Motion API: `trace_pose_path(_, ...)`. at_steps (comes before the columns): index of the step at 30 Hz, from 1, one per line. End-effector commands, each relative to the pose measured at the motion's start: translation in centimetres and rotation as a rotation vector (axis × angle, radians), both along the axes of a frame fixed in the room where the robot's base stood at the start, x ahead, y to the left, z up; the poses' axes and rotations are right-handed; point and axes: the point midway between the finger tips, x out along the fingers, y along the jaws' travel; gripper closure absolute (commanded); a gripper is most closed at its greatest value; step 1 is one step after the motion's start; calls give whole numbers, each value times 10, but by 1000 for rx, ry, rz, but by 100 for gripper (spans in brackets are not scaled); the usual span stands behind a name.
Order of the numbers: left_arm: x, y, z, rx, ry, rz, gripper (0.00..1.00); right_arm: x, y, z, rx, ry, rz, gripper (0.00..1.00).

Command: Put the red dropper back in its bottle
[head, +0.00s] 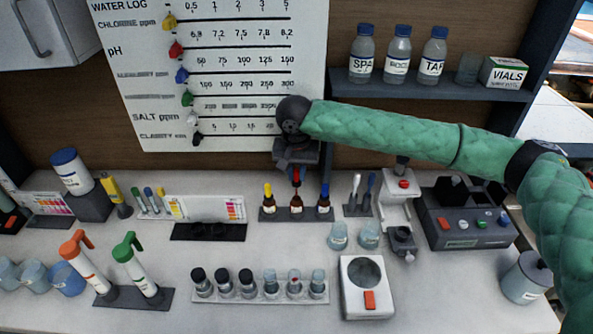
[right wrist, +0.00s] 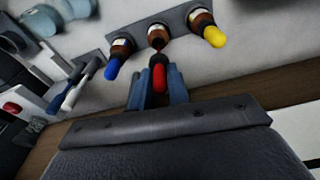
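The red dropper (head: 296,175) is between the fingers of my right gripper (head: 297,168), over the rack's middle bottle. In the right wrist view my right gripper (right wrist: 158,90) is shut on the red dropper (right wrist: 158,76), a finger on each side of its bulb. The dropper's thin tip points at the open neck of the middle brown bottle (right wrist: 157,38), which also shows in the head view (head: 296,201). I cannot tell whether the tip is inside the neck. My left gripper is not in view.
The dark rack (head: 282,214) also holds a yellow-topped bottle (head: 268,200) and a blue-topped bottle (head: 324,201). A holder with two brushes or sticks (head: 357,205) stands to the right. A row of vials (head: 260,288) lies in front, with clear counter between.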

Motion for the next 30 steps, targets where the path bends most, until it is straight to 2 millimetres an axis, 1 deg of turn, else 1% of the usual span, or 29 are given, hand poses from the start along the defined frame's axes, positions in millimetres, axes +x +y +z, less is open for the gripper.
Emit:
trace_pose_path(15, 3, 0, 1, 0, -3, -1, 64, 0, 0, -12, 0, 0, 0, 87)
trace_pose_path(30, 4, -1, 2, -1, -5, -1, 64, 0, 0, -15, 0, 1, 0, 87)
